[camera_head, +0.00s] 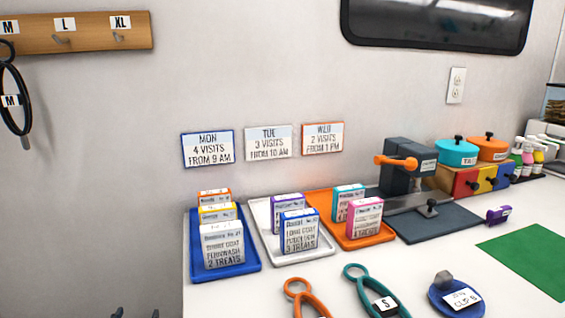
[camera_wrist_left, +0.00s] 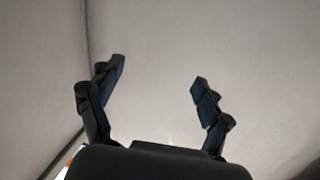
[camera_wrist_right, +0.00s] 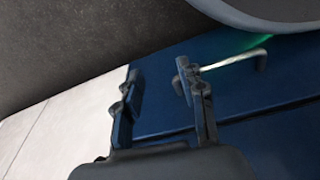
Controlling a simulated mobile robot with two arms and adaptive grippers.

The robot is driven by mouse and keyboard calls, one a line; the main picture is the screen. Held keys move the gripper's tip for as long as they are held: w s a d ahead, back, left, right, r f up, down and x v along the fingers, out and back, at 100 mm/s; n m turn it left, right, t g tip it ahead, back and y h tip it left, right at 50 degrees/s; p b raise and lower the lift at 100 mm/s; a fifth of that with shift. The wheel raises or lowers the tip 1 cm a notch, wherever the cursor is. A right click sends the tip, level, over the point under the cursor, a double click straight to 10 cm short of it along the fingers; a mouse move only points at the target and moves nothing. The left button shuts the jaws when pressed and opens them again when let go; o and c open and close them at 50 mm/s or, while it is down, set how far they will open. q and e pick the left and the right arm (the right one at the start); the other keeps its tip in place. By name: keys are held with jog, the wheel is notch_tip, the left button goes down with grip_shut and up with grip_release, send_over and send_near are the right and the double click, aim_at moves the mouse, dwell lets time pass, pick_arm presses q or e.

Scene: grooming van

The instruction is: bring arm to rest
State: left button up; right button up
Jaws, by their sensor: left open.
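My left gripper shows in the head view as two dark fingertips (camera_head: 136,313) at the bottom edge, left of the white counter. In the left wrist view my left gripper (camera_wrist_left: 160,76) is open and empty, with only plain pale wall beyond its fingers. My right gripper (camera_wrist_right: 157,74) is seen only in the right wrist view. Its fingers stand apart with nothing between them, over a blue panel (camera_wrist_right: 235,87). A silver bar handle (camera_wrist_right: 232,60) on the panel appears beside the right fingertip; I cannot tell whether they touch.
The white counter (camera_head: 225,295) holds a blue tray (camera_head: 252,262), a white tray (camera_head: 262,236) and an orange tray (camera_head: 385,238) of cards. Loops, a dark press (camera_head: 408,168) and a green mat (camera_head: 530,255) are there too. The floor left of the counter looks clear.

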pick_arm(q)
jog(key=s+d+f+m+g+h, duration=0.1)
jog(key=s+d+f+g, duration=0.35)
jog(key=s+f, duration=0.45)
jog(key=s+d+f+g, duration=0.3)
jog(key=s+d+f, duration=0.2)
jog(key=s+f, duration=0.4)
jog(key=s+d+f+m+g+h, duration=0.1)
jog(key=s+d+f+g, duration=0.3)
jog(key=s+f, duration=0.55)
jog(key=s+d+f+g, duration=0.2)
jog(key=s, duration=0.4)
jog(key=s+d+f+g, duration=0.1)
jog(key=s+d+f, duration=0.15)
jog(key=s, duration=0.35)
jog(key=s+a+g+p, duration=0.1)
jog(key=s+a+p, duration=0.2)
jog(key=s+p, duration=1.2)
jog(key=shift+s+a+r+p, duration=0.15)
jog(key=shift+s+r+p, duration=0.15)
jog(key=shift+r+p, duration=0.15)
pick_arm(e)
jog(key=s+d+g, duration=0.1)
jog(key=s+d, duration=0.2)
jog(key=s, duration=1.3)
jog(key=shift+s, duration=0.35)
